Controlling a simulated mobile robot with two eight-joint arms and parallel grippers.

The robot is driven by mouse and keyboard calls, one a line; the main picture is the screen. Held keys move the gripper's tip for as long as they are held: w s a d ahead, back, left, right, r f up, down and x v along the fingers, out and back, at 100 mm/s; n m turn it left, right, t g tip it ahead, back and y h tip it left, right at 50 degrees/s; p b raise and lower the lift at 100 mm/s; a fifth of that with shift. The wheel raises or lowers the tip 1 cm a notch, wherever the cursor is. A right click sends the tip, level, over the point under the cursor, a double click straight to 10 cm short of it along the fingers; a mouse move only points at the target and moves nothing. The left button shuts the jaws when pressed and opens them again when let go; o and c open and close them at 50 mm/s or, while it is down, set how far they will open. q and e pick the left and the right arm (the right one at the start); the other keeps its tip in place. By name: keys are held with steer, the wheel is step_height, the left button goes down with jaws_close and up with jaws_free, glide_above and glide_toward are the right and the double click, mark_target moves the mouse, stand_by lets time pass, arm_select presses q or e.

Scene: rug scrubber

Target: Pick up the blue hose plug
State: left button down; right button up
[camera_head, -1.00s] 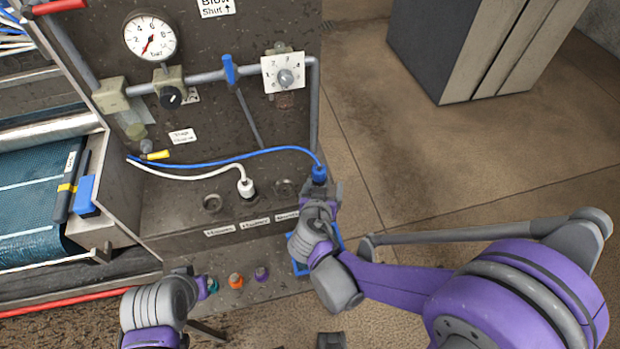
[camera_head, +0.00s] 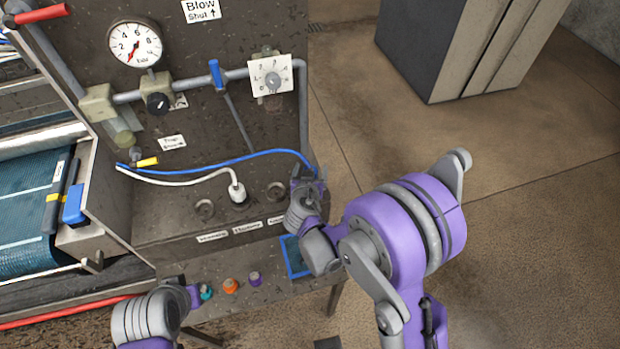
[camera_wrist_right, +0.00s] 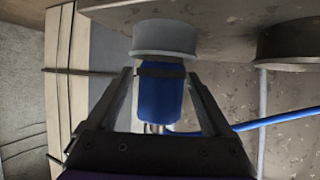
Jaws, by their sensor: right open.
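The blue hose plug (camera_wrist_right: 160,98) shows in the right wrist view, its end against a round grey collar (camera_wrist_right: 165,38). My right gripper (camera_wrist_right: 160,76) is open, with one finger on each side of the plug and a gap visible on both sides. In the head view my right gripper (camera_head: 309,182) is at the right end of the blue hose (camera_head: 270,153) and hides the plug. My left gripper (camera_head: 196,293) is at the lower left, by the colored knobs; its jaws cannot be made out.
A white plug (camera_head: 237,193) on a white hose stands on the panel ledge, with round sockets on either side. A teal knob (camera_head: 206,292), an orange knob (camera_head: 231,286) and a purple knob (camera_head: 254,279) sit below. A blue-rimmed tray (camera_head: 291,262) is under my right gripper.

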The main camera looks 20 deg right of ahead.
steer(key=shift+w+d+f, duration=0.1)
steer(key=shift+w+f, duration=0.05)
steer(key=shift+w, duration=0.05)
steer(key=shift+c, duration=0.7)
jaws_close()
